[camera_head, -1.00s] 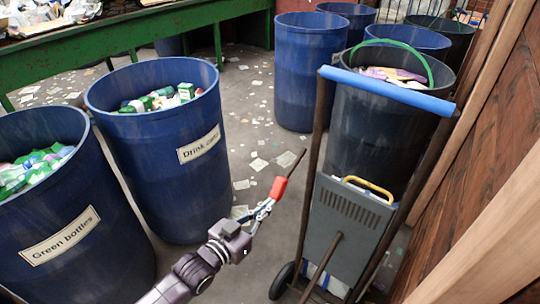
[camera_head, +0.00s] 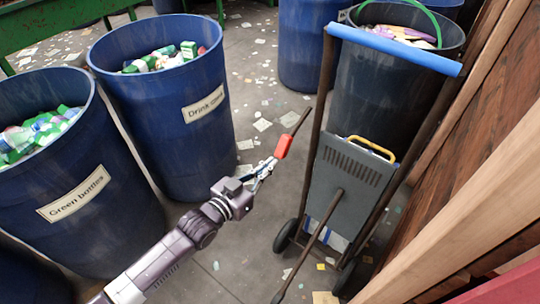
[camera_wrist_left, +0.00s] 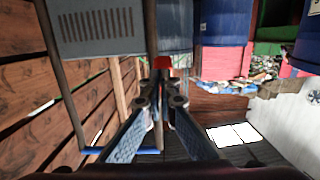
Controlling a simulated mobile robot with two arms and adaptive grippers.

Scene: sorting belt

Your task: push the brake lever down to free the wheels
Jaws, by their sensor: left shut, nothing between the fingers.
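A brake lever with a red grip (camera_head: 283,146) and a thin dark rod stands out slantwise beside the left upright of the hand cart (camera_head: 340,190). Where the rod joins the cart is not clear. My left gripper (camera_head: 266,168) is shut and empty, its fingertips right at the lower end of the red grip; I cannot tell whether they touch. In the left wrist view the red grip (camera_wrist_left: 163,62) shows just beyond the closed fingers (camera_wrist_left: 160,92). The cart stands upright on dark wheels (camera_head: 286,235). My right gripper does not show.
Blue barrels of drink cans (camera_head: 170,130) and green bottles (camera_head: 60,200) stand to the left. A dark bin (camera_head: 375,105) with a green handle is behind the cart's blue bar (camera_head: 395,48). A wooden wall (camera_head: 490,170) closes the right side. Scraps litter the floor.

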